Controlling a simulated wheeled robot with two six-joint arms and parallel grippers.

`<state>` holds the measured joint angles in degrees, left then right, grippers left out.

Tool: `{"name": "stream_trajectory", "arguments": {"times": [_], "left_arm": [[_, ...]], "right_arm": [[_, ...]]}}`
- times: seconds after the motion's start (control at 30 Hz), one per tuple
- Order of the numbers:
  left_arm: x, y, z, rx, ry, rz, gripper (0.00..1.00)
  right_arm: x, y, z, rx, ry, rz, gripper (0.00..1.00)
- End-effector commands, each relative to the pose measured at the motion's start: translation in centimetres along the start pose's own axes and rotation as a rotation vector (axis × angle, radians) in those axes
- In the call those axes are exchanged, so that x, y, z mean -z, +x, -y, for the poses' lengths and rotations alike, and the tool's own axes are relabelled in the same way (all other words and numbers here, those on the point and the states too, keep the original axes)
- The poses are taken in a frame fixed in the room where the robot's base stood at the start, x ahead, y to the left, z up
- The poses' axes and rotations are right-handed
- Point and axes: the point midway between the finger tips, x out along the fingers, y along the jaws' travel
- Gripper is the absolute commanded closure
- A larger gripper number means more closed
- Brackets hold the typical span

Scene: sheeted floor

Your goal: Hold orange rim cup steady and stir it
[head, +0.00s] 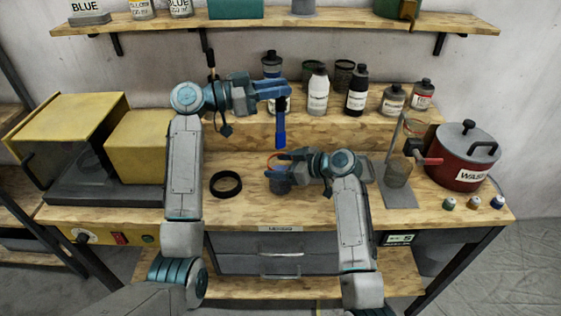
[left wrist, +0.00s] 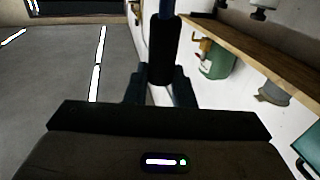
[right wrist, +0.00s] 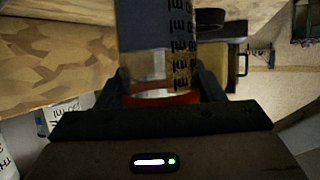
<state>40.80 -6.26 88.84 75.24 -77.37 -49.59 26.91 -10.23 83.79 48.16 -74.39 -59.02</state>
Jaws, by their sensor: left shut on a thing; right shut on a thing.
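The orange rim cup (head: 278,184) is on the bench, its orange rim partly hidden by my right gripper (head: 282,163). My right gripper is shut on the cup; the right wrist view shows the cup's wall (right wrist: 152,65) with "ml" marks and the orange band (right wrist: 160,97) between the fingers. My left gripper (head: 281,93) is shut on a stirrer (head: 280,136) with a blue lower part and a black grip. The stirrer hangs upright over the cup, its lower tip seemingly just above the rim. The left wrist view shows the black grip (left wrist: 165,52) between the fingers.
A black ring (head: 226,184) lies left of the cup. A stand with a beaker (head: 398,172) and a red pot (head: 464,156) are at right. Several bottles (head: 318,92) line the raised shelf behind. A yellow box device (head: 75,125) stands at left.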

Motion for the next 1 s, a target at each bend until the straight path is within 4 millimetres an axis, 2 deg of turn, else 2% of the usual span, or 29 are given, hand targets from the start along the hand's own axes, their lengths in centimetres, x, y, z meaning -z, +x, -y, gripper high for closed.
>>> {"name": "stream_trajectory", "arguments": {"times": [0.07,0.1,0.2,0.5,0.63,1.0], "left_arm": [[0.0,0.0,0.0,0.000,0.000,0.000,0.98],[0.0,0.0,0.0,0.000,0.000,0.000,0.98],[0.0,0.0,0.0,0.000,0.000,0.000,0.98],[0.0,0.0,0.0,0.000,0.000,0.000,0.98],[0.0,0.0,0.0,0.000,0.000,0.000,0.98],[0.0,0.0,0.0,0.000,0.000,0.000,0.98]], "right_arm": [[0.0,0.0,0.0,0.000,0.000,0.000,0.70],[0.1,0.0,0.0,-0.001,-0.001,-0.001,0.34],[0.1,0.0,0.0,-0.001,-0.001,-0.001,0.15],[-0.1,-0.1,0.0,0.000,0.001,0.001,0.13],[-0.1,-1.1,-0.1,-0.002,-0.001,0.002,0.13],[-0.1,-8.6,-0.1,-0.003,-0.003,0.002,0.13]]}}
